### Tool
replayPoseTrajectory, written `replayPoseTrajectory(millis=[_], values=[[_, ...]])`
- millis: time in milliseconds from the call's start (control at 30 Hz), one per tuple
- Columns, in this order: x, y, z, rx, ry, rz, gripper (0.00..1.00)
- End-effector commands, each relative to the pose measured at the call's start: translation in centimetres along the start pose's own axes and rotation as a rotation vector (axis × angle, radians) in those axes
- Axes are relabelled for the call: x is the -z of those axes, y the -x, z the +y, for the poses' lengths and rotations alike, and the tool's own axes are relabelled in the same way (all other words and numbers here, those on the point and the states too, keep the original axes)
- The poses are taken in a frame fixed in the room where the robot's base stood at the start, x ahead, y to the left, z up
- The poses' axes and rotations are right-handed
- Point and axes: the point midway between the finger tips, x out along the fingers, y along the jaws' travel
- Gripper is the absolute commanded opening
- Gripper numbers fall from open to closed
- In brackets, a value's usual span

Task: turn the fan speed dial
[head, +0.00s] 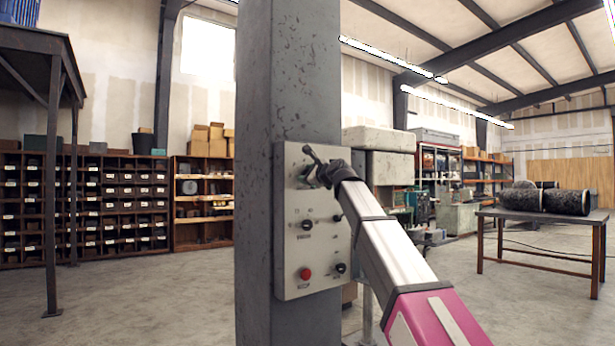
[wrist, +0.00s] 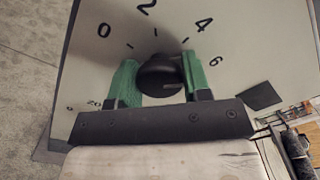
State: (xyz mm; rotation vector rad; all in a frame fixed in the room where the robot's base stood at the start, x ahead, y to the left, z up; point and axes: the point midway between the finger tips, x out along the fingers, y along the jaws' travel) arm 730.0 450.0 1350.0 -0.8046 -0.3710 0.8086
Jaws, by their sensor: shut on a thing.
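The fan speed dial (wrist: 160,80) is a round black knob with the printed numbers 0, 2, 4 and 6 around it in the wrist view. My gripper (wrist: 158,72) has a green finger on each side of the knob and is shut on it. The panel (head: 298,285) is a light grey box fixed to a thick grey column. In the head view my gripper (head: 322,170) is at the panel's upper part and hides the dial there. I cannot clearly tell which number the knob points to.
Lower on the panel are a red button (head: 305,274), a black knob (head: 306,225) and another black knob (head: 341,268). The grey column (head: 287,80) stands behind the panel. A table (head: 545,217) with dark cylinders is at the right. Open floor lies around.

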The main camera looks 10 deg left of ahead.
Motion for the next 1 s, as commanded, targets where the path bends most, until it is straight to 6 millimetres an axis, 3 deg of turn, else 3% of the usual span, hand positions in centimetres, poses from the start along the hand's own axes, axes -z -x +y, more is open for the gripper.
replayPoseTrajectory(millis=[1000], values=[[0.02,0.07,0.11,-0.002,0.908,-0.001,0.21]])
